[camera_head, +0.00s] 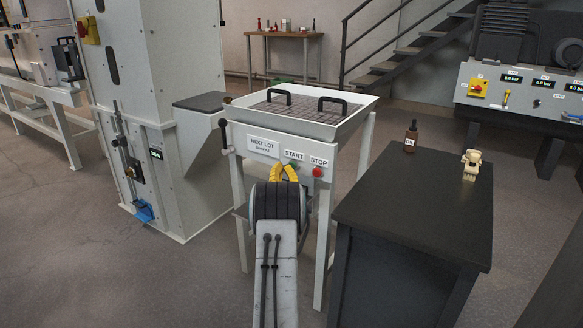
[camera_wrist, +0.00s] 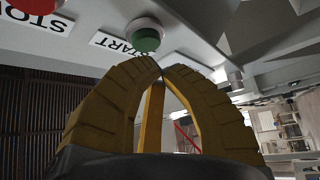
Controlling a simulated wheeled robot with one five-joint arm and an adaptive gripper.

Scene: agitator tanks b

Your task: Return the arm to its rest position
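My arm reaches forward in the head view, and my gripper (camera_head: 285,168) is at the front panel of the white tray stand (camera_head: 345,178), just below the START label. In the wrist view the yellow fingers of my gripper (camera_wrist: 156,64) meet at their tips with nothing between them. The green START button (camera_wrist: 146,36) is just beyond the fingertips, apart from them in the picture; whether they touch it I cannot tell. The red STOP button (camera_head: 318,172) is to the right in the head view, and it also shows at the top left of the wrist view (camera_wrist: 36,5).
A dark table (camera_head: 415,205) with a brown bottle (camera_head: 411,137) and a beige object (camera_head: 471,164) stands close on the right. A tall white machine (camera_head: 150,100) stands on the left. A side handle (camera_head: 225,136) sticks out by the tray. Open floor lies at front left.

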